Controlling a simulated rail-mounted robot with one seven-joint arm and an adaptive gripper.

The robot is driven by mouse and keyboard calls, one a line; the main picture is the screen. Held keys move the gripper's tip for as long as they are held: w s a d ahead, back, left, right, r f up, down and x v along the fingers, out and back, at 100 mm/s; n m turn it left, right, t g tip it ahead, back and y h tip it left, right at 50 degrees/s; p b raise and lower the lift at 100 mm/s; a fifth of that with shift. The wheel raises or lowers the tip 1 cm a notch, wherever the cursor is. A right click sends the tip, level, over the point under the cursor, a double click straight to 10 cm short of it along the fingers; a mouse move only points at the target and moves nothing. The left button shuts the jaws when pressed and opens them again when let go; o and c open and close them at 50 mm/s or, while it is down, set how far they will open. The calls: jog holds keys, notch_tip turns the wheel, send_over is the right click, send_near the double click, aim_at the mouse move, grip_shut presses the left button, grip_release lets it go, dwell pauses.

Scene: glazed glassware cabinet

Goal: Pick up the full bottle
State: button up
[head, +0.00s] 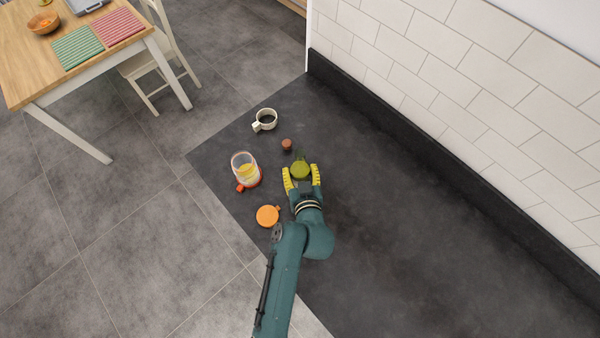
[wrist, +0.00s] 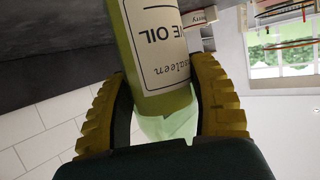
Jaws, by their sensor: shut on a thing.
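A green glass bottle (head: 300,169) stands on the dark counter in the head view, seen from above. In the wrist view, which is upside down, the bottle (wrist: 152,25) shows yellow-green contents behind a white label ending in "OIL", with paler clear green glass towards its top. My gripper (head: 302,174) has its yellow fingers on both sides of the bottle. In the wrist view my gripper (wrist: 165,100) is shut on it. The bottle's base is out of the wrist view, so I cannot tell whether it touches the counter.
On the counter (head: 420,270) left of the bottle are a white mug (head: 266,120), a small brown object (head: 287,144), a glass vessel with yellow contents (head: 245,167) and an orange round object (head: 267,215). A tiled wall (head: 455,60) runs along the right. The counter's near right is clear.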

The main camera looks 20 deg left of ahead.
aim_at(301, 158)
jog(key=shift+r, duration=0.3)
jog(key=shift+r+p, duration=0.3)
jog(key=shift+r, duration=4.55)
